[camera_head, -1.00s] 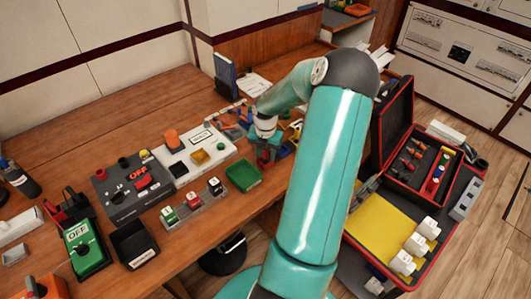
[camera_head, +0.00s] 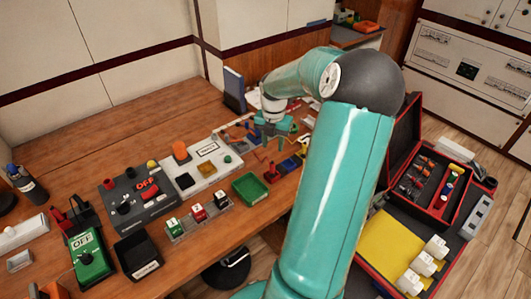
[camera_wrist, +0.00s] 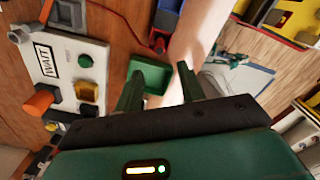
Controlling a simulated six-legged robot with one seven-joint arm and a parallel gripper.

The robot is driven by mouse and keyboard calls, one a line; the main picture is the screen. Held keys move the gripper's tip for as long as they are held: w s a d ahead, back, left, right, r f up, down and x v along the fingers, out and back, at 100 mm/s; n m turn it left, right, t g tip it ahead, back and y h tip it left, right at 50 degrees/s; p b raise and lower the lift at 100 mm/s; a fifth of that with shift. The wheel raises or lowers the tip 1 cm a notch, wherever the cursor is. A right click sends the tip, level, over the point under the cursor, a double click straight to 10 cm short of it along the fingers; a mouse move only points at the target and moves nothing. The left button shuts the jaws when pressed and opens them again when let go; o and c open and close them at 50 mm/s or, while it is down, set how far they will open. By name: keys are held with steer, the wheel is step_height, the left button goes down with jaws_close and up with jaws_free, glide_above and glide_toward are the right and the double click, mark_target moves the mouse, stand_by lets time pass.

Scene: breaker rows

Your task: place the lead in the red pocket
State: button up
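My gripper (camera_head: 272,132) is raised above the back of the bench in the head view. In the wrist view its two dark green fingers (camera_wrist: 159,82) stand apart, with no held object clear between them. A small red piece (camera_head: 271,172) is on the bench below it, beside the green tray. It also shows in the wrist view (camera_wrist: 156,42), where a thin red cord seems to run to it. I take it for the lead, but cannot be sure. Blue (camera_head: 286,166) and yellow (camera_head: 301,149) pieces lie beside it. I cannot tell which part is the red pocket.
The green tray (camera_head: 251,187) and white panel (camera_head: 207,168) with an orange knob are left of the red piece. A dark OFF box (camera_head: 127,206), black bin (camera_head: 138,259) and small switches stand farther left. An open red case (camera_head: 435,217) is at right. Bare bench lies behind.

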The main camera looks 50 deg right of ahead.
steer(key=w+a+r+m+h, duration=0.1)
steer(key=a+r+m, duration=0.25)
steer(key=a, duration=0.45)
steer(key=w+a+r+m+t+h, duration=0.1)
steer(key=a+r+m, duration=0.2)
steer(key=a+r, duration=0.35)
steer(key=w+a+r+m+h, duration=0.1)
steer(key=a+r+m, duration=0.25)
steer(key=a, duration=0.55)
steer(key=s+a+r+m+t+y, duration=0.1)
steer(key=s+a+r+m+t, duration=0.1)
steer(key=s+a+m, duration=0.3)
steer(key=s+a+r+m+t+y, duration=0.2)
steer(key=s+a+m, duration=0.3)
steer(key=a, duration=0.8)
steer(key=shift+s+m+t, duration=0.3)
steer(key=shift+s+m, duration=0.05)
steer(key=shift+m, duration=0.35)
steer(key=shift+d, duration=0.15)
